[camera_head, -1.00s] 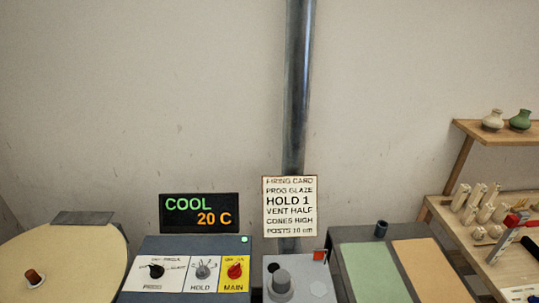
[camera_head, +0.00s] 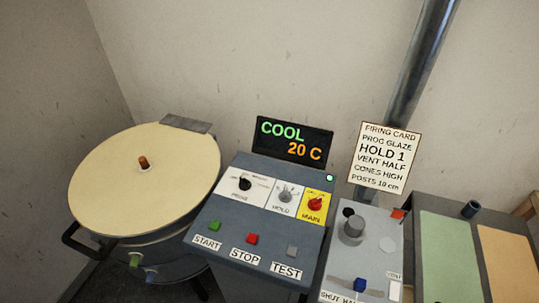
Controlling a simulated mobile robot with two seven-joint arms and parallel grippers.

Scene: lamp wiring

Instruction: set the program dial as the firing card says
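The program dial (camera_head: 245,184) is a black knob on a white plate marked PROG, at the left of the dark blue control panel (camera_head: 225,217). Its pointer setting is too small to read. The firing card (camera_head: 384,157) hangs upright on the right and reads PROG GLAZE, HOLD 1, VENT HALF, CONES HIGH, POSTS 10 cm. The display (camera_head: 291,140) above the panel reads COOL, 20 C. Neither of my grippers is in view.
Beside the program dial are the grey HOLD knob (camera_head: 285,196) and red MAIN knob (camera_head: 315,203). START (camera_head: 215,226), STOP (camera_head: 252,238) and TEST (camera_head: 292,250) buttons lie below. A round kiln lid (camera_head: 145,180) stands left, a grey box (camera_head: 365,246) right.

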